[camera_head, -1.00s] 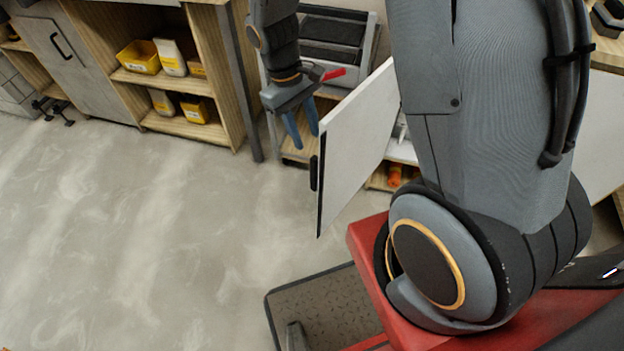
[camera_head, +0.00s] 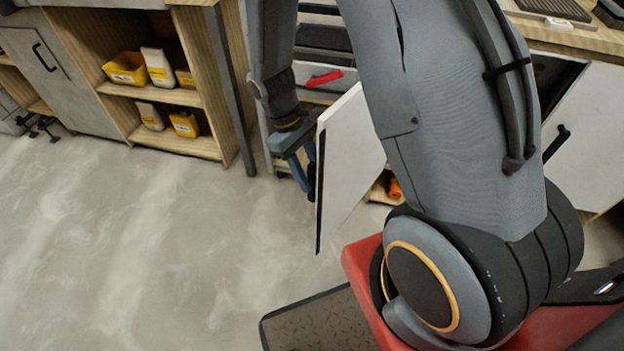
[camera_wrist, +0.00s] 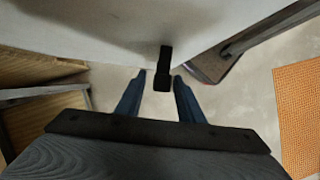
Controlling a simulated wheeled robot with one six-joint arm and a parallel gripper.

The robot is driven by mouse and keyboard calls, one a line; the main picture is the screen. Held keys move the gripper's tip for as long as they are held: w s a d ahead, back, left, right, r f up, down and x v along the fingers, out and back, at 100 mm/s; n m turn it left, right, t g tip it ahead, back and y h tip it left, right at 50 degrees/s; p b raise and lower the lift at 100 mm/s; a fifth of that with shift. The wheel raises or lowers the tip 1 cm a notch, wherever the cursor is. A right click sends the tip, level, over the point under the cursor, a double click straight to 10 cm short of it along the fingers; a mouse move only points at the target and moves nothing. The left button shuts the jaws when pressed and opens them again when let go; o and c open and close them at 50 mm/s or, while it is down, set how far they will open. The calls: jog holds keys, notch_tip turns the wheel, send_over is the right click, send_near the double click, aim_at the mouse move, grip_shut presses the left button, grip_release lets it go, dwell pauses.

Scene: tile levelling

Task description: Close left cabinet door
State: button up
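The left cabinet door (camera_head: 352,150) is a white panel that stands open, swung out from the cabinet, with its free edge towards the left. Its black handle (camera_wrist: 163,70) shows in the wrist view, against the pale door face. My gripper (camera_head: 309,178) is beside the door's free edge, pointing down. In the wrist view, the blue fingers of my gripper (camera_wrist: 160,82) are apart, with the handle between their tips and a small gap on each side. My arm hides much of the cabinet behind the door.
Another white door (camera_head: 590,125) with a black handle is at the right. A shelf unit with yellow bins (camera_head: 127,68) stands at the left. An orange textured patch (camera_wrist: 300,115) lies at the right of the wrist view. The grey floor (camera_head: 150,240) is clear at left.

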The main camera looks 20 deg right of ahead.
jog(key=shift+x, duration=0.9)
jog(key=shift+c, duration=0.4)
grip_shut()
